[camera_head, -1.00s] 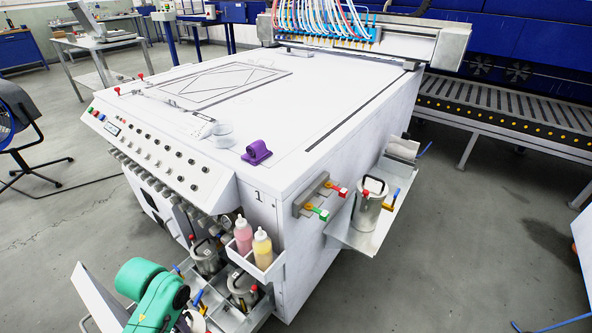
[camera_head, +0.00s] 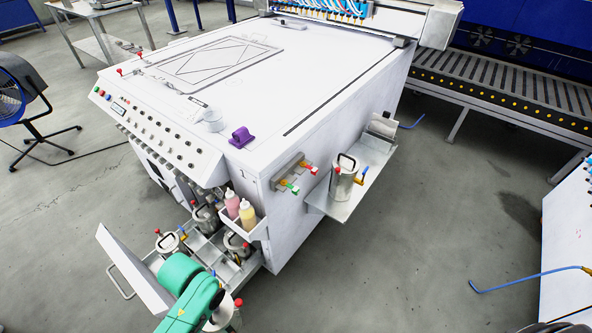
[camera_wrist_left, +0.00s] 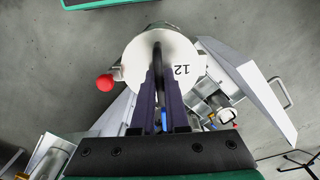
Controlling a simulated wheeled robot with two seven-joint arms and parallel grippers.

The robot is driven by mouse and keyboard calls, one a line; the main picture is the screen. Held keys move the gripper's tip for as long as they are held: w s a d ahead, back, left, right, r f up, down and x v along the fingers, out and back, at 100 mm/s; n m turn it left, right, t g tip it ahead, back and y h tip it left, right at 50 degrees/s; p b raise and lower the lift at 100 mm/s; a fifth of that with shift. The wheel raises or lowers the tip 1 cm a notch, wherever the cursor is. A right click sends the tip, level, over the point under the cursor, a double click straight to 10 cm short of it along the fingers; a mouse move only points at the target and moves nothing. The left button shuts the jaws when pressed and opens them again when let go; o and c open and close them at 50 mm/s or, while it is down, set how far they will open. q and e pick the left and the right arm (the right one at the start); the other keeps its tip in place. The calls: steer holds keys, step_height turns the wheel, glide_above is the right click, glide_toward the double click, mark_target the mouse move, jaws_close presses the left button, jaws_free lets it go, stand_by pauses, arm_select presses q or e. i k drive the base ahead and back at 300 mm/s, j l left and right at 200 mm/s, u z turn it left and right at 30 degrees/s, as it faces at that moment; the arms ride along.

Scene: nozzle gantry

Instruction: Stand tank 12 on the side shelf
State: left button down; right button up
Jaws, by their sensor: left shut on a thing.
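Tank 12 (camera_wrist_left: 192,55) is a metal canister with a pale round lid marked "12" and a red knob at its side. My left gripper (camera_wrist_left: 158,88) is shut on the tank's dark handle. In the head view the tank (camera_head: 229,318) is partly hidden behind my green arm, in front of the open drawer. The side shelf (camera_head: 322,199) is a metal ledge on the machine's right side. Another canister (camera_head: 343,184) with a black handle stands upright on it. My right gripper is not in view.
The open drawer (camera_head: 155,262) holds several canisters. A white bin with pink and yellow bottles (camera_head: 248,213) hangs at the machine's corner. Red and green valves (camera_head: 290,180) stick out left of the shelf. A blue hose (camera_head: 525,279) is at right. The floor between is clear.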

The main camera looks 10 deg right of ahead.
mark_target(364, 159)
steer(key=i+l+z, duration=0.15)
steer(key=l+z, duration=0.3)
steer(key=i+l+z, duration=0.2)
steer(key=z, duration=0.2)
